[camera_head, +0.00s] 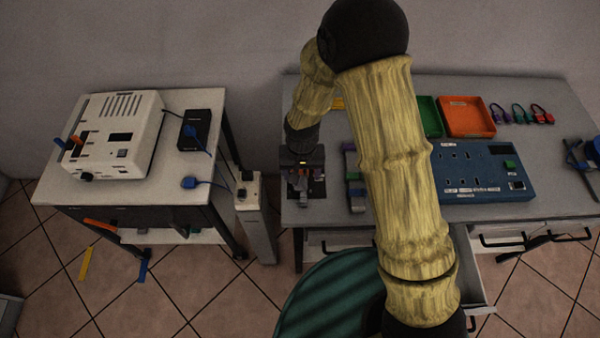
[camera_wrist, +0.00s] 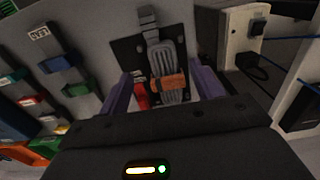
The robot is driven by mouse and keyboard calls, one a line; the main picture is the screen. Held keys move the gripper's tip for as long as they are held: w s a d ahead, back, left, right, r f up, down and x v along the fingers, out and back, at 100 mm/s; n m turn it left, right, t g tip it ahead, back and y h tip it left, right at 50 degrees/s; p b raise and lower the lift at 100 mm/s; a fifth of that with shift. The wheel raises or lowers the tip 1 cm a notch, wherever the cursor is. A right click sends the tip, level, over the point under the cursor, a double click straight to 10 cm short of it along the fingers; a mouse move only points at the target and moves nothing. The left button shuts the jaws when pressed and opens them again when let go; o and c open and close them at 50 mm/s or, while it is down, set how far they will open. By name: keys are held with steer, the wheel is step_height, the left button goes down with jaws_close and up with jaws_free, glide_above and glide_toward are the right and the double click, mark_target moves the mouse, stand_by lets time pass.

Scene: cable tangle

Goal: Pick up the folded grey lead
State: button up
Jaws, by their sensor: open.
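The folded grey lead (camera_wrist: 166,56) lies in flat loops on a black pad (camera_wrist: 126,50) in the wrist view. An orange-brown band (camera_wrist: 168,83) wraps its middle, and a grey end piece runs up past the pad's far edge. My gripper (camera_wrist: 163,80) is open, with one purple finger on each side of the lead and no clear contact. I cannot tell how far above the lead the fingertips are. The lead's near end is hidden behind my gripper's body. In the head view my gripper (camera_head: 302,165) is over the bench's left end, covering most of the lead.
The grey bench (camera_head: 340,216) holds a blue socket panel (camera_head: 480,190), a green tray (camera_head: 430,115), an orange tray (camera_head: 467,117) and coloured leads. A red item (camera_wrist: 140,94) lies beside the left finger.

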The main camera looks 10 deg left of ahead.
mark_target(300, 182)
steer(key=shift+w+a+f+p, duration=0.15)
steer(key=shift+f+p, duration=0.1)
steer(key=shift+f, duration=0.9)
steer(key=shift+a+f+p, duration=0.1)
steer(key=shift+f+p, duration=0.15)
steer(key=shift+f, duration=0.85)
steer(key=c, duration=1.1)
steer(key=shift+r, duration=0.1)
step_height(300, 182, up, 10)
steer(key=shift+f+b, duration=0.1)
steer(key=shift+b, duration=0.55)
